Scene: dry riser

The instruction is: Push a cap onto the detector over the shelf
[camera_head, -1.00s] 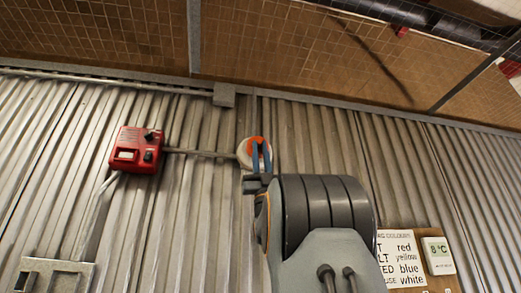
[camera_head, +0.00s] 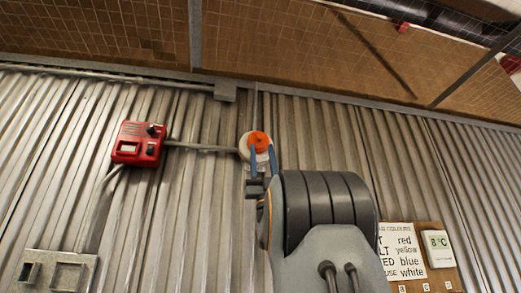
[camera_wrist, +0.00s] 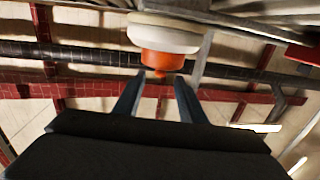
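The detector (camera_head: 247,154) is a round white unit at the end of a conduit on the corrugated wall. It also shows at the top of the wrist view (camera_wrist: 165,36). An orange cap (camera_head: 259,141) sits against the detector's face, and in the wrist view the cap (camera_wrist: 162,62) shows a small knob. My gripper (camera_head: 262,152) has its blue fingers spread apart. In the wrist view my gripper (camera_wrist: 160,78) has its tips either side of the knob, with a gap to it. Exact contact between cap and detector is hard to tell.
A red call box (camera_head: 139,144) is on the wall to the left, joined by conduit. A metal plate (camera_head: 57,272) is at lower left. A mesh ceiling (camera_head: 290,55) runs above.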

